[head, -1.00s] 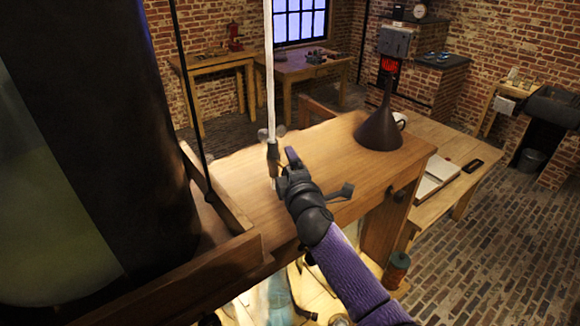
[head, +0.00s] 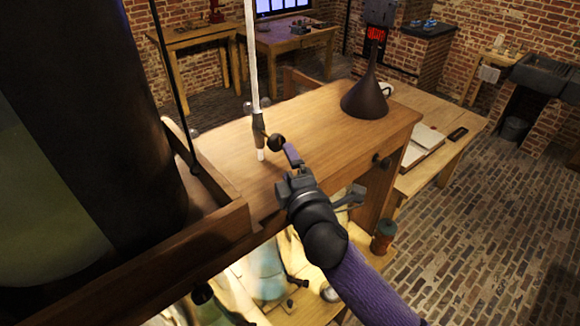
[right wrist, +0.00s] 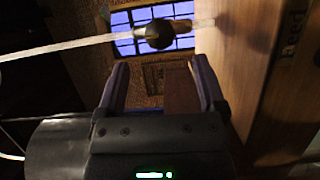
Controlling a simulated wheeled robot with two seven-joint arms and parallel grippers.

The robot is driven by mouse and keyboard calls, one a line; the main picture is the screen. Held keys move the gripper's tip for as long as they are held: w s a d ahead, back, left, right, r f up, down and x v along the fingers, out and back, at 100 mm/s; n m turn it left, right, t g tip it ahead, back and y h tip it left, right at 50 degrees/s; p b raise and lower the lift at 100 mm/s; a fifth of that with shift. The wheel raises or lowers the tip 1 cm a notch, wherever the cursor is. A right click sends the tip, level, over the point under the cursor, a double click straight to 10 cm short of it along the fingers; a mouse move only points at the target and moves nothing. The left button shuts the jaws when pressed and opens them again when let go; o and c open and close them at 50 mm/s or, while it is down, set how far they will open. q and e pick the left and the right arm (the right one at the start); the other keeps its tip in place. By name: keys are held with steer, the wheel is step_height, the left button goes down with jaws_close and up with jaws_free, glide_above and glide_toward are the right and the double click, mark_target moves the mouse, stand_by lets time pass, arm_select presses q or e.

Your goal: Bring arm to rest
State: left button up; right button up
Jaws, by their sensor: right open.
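My right gripper (head: 291,163) comes in from the lower right on a purple arm. It is open and empty, above the front part of the wooden shelf (head: 320,115). A pale upright tube (head: 253,60) with a dark fitting (head: 258,128) and a round black knob (head: 276,142) stands just beyond its fingertips. In the right wrist view the two fingers (right wrist: 163,88) are spread with nothing between them. The knob (right wrist: 159,33) and the pale tube (right wrist: 60,48) show beyond the tips, apart from them. My left gripper is not in view.
A large dark cylinder (head: 110,110) fills the left side behind a wooden rail (head: 215,228). A dark funnel (head: 365,98) stands on the shelf's right end. A lower table (head: 440,165) holds an open book (head: 422,143). Open brick floor (head: 475,240) lies at right.

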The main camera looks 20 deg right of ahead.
stand_by(0.3)
steer(key=s+f+m+g+y, duration=0.1)
steer(key=s+f+m+g, duration=0.65)
steer(key=s, duration=0.55)
steer(key=s+f+m+g, duration=0.6)
steer(key=s+m+g, duration=0.15)
steer(key=s, duration=0.45)
steer(key=s+f+g+b, duration=0.1)
steer(key=s+f+b, duration=0.1)
steer(key=f+b, duration=1.4)
steer(key=s+f+b, duration=0.2)
steer(key=f+b, duration=0.4)
steer(key=f, duration=2.1)
steer(key=s+f+b, duration=0.4)
steer(key=f, duration=0.3)
steer(key=s+d+f+g+b, duration=0.1)
steer(key=s+f+b, duration=0.3)
steer(key=f, duration=0.3)
steer(key=s+d+f+b, duration=0.1)
steer(key=s+f+b, duration=0.3)
steer(key=f, duration=0.3)
steer(key=shift+s+d+f+b, duration=0.2)
steer(key=shift+s+f+b, duration=0.05)
steer(key=shift+s+b, duration=0.15)
